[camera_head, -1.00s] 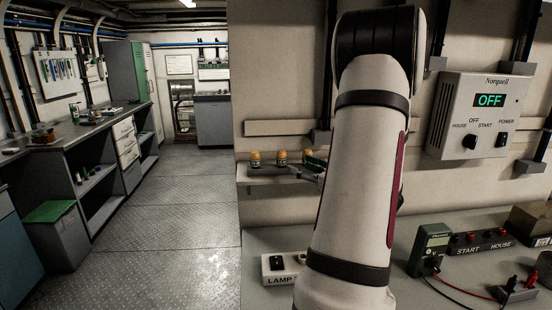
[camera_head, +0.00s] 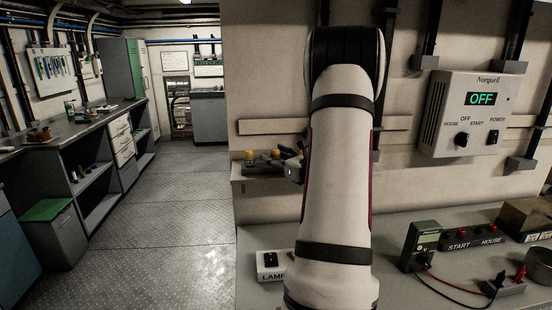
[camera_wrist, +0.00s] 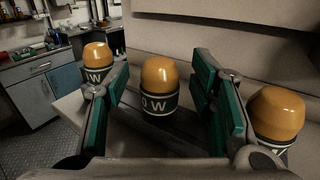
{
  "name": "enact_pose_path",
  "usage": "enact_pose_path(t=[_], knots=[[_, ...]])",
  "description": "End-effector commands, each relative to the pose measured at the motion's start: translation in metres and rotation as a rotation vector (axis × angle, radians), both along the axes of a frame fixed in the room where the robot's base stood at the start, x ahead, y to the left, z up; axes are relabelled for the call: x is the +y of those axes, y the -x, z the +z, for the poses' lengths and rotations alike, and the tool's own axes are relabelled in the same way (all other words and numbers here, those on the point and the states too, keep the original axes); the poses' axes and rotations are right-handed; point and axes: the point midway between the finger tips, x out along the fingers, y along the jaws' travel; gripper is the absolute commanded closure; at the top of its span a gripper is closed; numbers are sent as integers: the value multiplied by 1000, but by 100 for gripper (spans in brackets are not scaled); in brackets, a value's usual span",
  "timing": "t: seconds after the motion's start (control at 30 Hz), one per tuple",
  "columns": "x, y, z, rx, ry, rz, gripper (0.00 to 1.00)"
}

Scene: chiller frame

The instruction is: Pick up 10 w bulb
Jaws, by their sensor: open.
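Three orange-domed bulbs with dark label bands stand on a shelf in the wrist view. The middle bulb (camera_wrist: 158,84) stands upright between my fingers, and its label reads "0 W" with any earlier digit not visible. The left bulb (camera_wrist: 96,60) shows only a "W". The right bulb (camera_wrist: 277,115) is outside my right finger, its label mostly hidden. My gripper (camera_wrist: 160,68) is open, with a green-padded finger on each side of the middle bulb and gaps between. In the head view, two bulbs show, one at the left (camera_head: 250,155); my arm hides part of the shelf.
The shelf (camera_head: 245,170) is narrow and fixed to the wall, with the wall close behind the bulbs. Below are a bench with a lamp switch box (camera_head: 270,265), a green meter (camera_head: 421,246) and cables. A control box (camera_head: 474,113) reads OFF.

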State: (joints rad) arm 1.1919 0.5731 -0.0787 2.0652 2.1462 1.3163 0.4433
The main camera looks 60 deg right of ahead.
Motion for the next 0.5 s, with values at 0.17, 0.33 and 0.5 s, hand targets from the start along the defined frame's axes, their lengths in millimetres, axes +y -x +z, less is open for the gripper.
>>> enact_pose_path(t=[0.17,0.33,0.5], knots=[[0,0,0,0,0,0,68],[0,0,0,0,0,0,96],[0,0,0,0,0,0,96]])
